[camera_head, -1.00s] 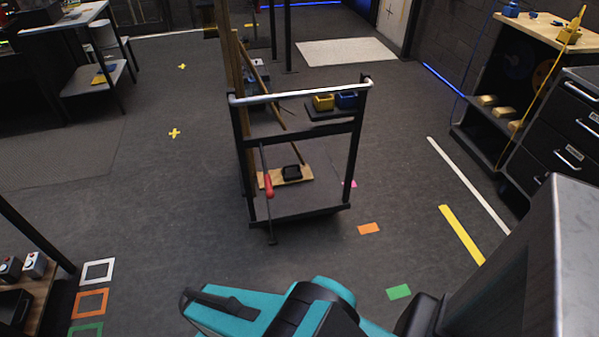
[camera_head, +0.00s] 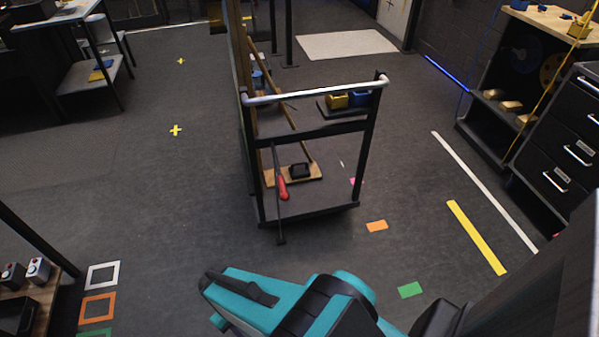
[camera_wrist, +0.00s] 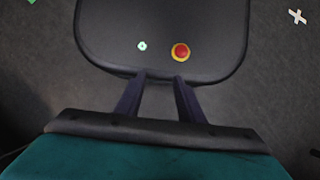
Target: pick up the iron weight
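I cannot say for sure which thing is the iron weight. A small black block (camera_head: 300,170), a possible match, sits on a wooden board (camera_head: 270,178) on the lower deck of a black cart (camera_head: 320,205). It is too small in the picture to tell its material. My gripper (camera_wrist: 160,77) shows in the wrist view with its two dark fingers apart and nothing between them. It is far from the cart. In the head view only my teal and black arm shows at the bottom, and the gripper is not visible there.
The cart has a white handle bar (camera_head: 315,90), a red-handled tool (camera_head: 282,187) and leaning wooden planks. Yellow and blue items (camera_head: 338,101) sit on its upper shelf. A drawer cabinet (camera_head: 570,150) stands right. Open floor (camera_head: 190,190) lies left of the cart.

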